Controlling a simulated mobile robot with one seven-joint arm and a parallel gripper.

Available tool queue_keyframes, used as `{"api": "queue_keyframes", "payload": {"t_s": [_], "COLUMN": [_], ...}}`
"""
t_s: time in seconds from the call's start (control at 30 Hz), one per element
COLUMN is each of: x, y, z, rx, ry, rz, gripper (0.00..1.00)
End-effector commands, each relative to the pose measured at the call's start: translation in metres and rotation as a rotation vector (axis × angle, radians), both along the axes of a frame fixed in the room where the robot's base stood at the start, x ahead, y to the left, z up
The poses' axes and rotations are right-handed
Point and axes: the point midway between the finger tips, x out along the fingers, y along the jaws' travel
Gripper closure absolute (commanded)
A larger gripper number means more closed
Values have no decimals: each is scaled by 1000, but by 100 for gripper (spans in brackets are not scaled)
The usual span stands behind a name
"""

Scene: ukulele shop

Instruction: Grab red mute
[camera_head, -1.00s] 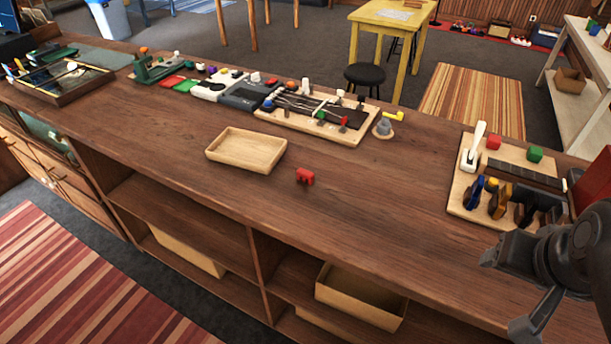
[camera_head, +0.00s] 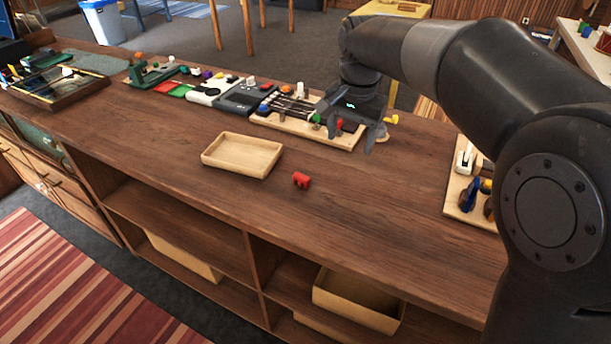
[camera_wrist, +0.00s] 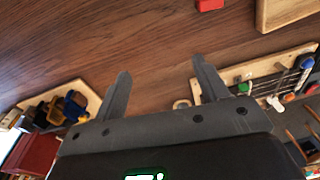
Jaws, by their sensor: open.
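The red mute (camera_head: 301,180) is a small red block on the brown wooden counter (camera_head: 400,235), just right of a shallow wooden tray (camera_head: 243,155). Part of a red block, which looks like the mute, shows at the top edge of the wrist view (camera_wrist: 210,4). My gripper (camera_head: 349,140) is open and empty above the counter, behind and to the right of the red mute. Its two fingers are spread apart in the wrist view (camera_wrist: 160,80), with bare wood between them. The gripper is apart from the mute.
A board with tools (camera_head: 310,131) lies behind the tray, partly hidden by my gripper. Another tool board (camera_head: 462,208) at the right is partly hidden by my arm. The counter around the mute is clear. Open shelves (camera_head: 180,215) are below the front edge.

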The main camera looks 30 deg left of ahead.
Motion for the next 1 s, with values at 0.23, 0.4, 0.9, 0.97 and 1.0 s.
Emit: {"api": "queue_keyframes", "payload": {"t_s": [0.23,0.4,0.9,0.97,1.0], "x": [-3,-7,-7,-7,-6], "y": [90,114,116,115,115], "z": [-38,-51,-109,-115,-121], "rx": [-39,-53,-53,-53,-54], "ry": [65,80,82,82,84], "rz": [-12,-20,-22,-22,-22], "gripper": [33,33,33,33,33]}}
